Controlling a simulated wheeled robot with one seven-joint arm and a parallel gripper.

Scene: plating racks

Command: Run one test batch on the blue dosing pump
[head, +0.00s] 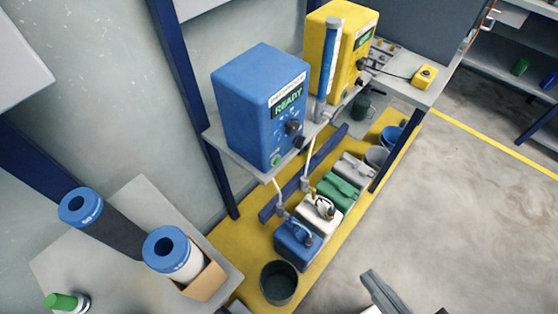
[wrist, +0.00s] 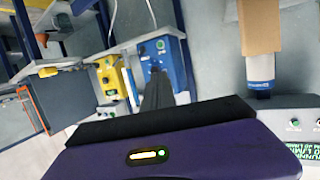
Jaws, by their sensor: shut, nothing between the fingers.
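The blue dosing pump (head: 240,108) stands on a grey wall shelf in the head view. Its lit display (head: 288,100) reads READY. A dark knob (head: 293,127) sits below it and a green button (head: 276,160) is low on the front. The pump also shows in the wrist view (wrist: 180,68), with its green button facing me. My gripper (wrist: 157,80) is shut and empty; in the wrist view its dark fingers overlap the pump's lower part, but I cannot judge the distance. A grey part of my arm or gripper shows at the head view's bottom edge.
A yellow pump (head: 330,50) stands behind the blue one. Blue (head: 298,245), white and green canisters stand on a yellow floor strip below, with tubes running down. Blue-capped cylinders (head: 172,250) stand at lower left. A grey box with a green-lit display (wrist: 308,150) is at right. Floor right is clear.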

